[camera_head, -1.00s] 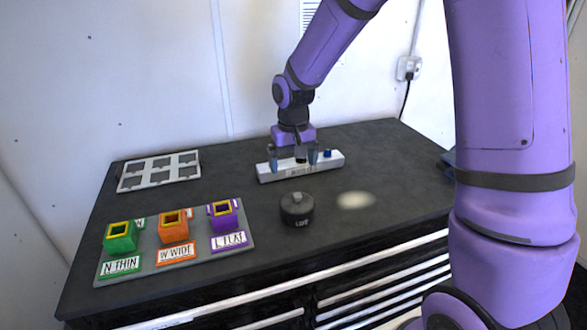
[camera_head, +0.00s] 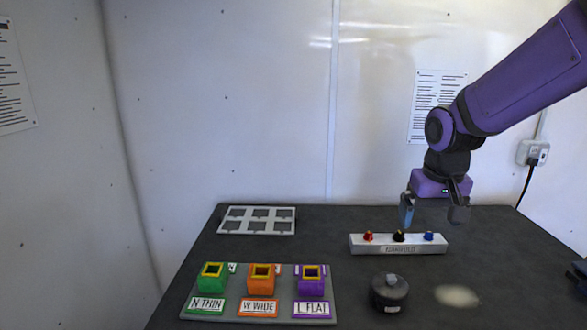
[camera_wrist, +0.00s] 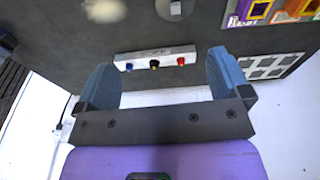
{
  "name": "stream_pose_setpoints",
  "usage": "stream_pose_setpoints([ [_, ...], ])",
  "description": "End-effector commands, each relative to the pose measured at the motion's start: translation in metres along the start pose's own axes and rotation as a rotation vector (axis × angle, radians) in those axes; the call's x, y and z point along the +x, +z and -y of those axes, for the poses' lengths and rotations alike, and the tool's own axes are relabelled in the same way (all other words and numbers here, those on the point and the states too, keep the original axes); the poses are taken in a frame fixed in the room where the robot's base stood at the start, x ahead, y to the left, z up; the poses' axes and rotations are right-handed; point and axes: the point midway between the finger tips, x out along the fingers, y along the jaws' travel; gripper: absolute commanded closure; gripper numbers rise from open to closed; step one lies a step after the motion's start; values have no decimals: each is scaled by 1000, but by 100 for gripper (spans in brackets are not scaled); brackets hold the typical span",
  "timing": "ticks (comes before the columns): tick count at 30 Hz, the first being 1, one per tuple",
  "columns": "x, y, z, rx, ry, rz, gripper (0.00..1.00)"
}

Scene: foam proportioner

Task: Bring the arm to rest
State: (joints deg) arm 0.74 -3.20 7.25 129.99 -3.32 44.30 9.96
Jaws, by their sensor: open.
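My purple arm reaches in from the right in the head view. My gripper (camera_head: 434,208) is open and empty, with its fingers pointing down. It hangs above the back of the white strip (camera_head: 370,248), which carries a red, a black and a blue knob. In the wrist view the two blue-grey fingertips of my gripper (camera_wrist: 162,75) are wide apart, and the white strip (camera_wrist: 140,57) shows beyond them with nothing between the fingers.
A grey board (camera_head: 260,318) holds green (camera_head: 211,283), orange (camera_head: 261,283) and purple (camera_head: 311,284) blocks with labels. A dark round canister (camera_head: 389,293) stands in front of the strip. A grey tray (camera_head: 257,232) lies at the back left. A wall outlet (camera_head: 533,152) is at right.

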Motion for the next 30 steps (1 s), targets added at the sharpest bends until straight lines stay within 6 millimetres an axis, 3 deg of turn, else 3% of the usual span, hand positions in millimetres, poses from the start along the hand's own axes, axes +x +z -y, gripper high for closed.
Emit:
stream_pose_setpoints([
  [6, -50, 44, -15, 1, 2, -86, 5],
  [15, -96, 111, -32, -3, -9, -195, 5],
  [24, -115, 168, -42, -10, -29, -283, 5],
  [30, -117, 181, -44, -13, -35, -301, 5],
])
